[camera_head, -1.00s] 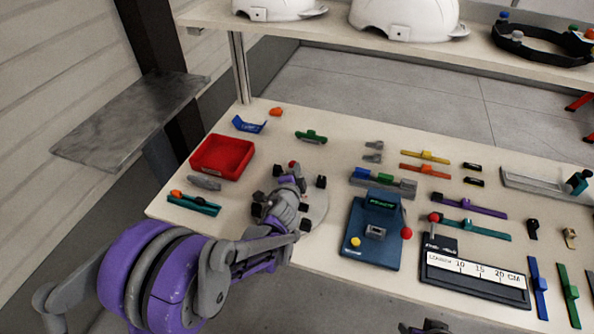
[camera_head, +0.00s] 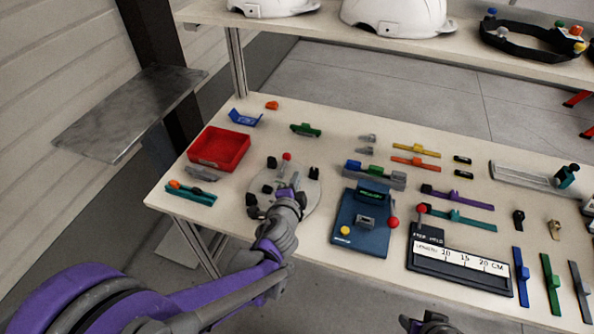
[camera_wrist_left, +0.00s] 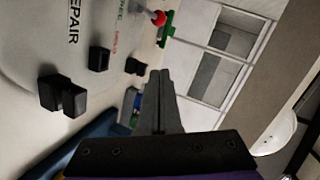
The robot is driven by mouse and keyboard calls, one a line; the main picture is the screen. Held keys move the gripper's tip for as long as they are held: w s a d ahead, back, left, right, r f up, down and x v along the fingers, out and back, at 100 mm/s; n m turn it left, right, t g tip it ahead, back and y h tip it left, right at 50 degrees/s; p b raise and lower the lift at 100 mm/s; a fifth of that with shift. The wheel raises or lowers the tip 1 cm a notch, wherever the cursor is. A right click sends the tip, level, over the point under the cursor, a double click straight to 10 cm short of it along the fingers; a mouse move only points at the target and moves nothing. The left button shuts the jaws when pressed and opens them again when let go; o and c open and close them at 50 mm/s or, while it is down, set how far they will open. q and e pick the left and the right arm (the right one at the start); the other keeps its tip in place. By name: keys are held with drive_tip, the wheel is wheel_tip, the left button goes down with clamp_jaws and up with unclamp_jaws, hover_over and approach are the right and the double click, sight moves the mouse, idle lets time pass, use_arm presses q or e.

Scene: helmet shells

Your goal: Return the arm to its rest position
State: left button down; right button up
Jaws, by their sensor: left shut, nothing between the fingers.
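My left arm, purple and grey, comes in from the lower left in the head view. Its gripper (camera_head: 290,193) is over the near part of a pale round plate (camera_head: 309,186) that carries black blocks and a red knob. In the left wrist view the left fingers (camera_wrist_left: 159,74) are together with nothing between them. That view also shows the plate (camera_wrist_left: 25,70) with the lettering "REPAIR" and black blocks. A dark gripper part of mine, seemingly the right gripper (camera_head: 426,323), shows at the bottom edge of the head view; its fingers are not clear.
A red tray (camera_head: 220,149) is left of the plate. A blue device (camera_head: 360,235) with a red ball stands to its right, then a black length gauge (camera_head: 460,262). White helmets (camera_head: 400,15) sit on the rear shelf. Floor is open before the table's front edge.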

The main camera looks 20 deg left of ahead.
use_arm(q)
drive_tip(key=shift+s+d+r, duration=0.1)
drive_tip(key=shift+s+r, duration=0.05)
drive_tip(key=shift+s, duration=0.3)
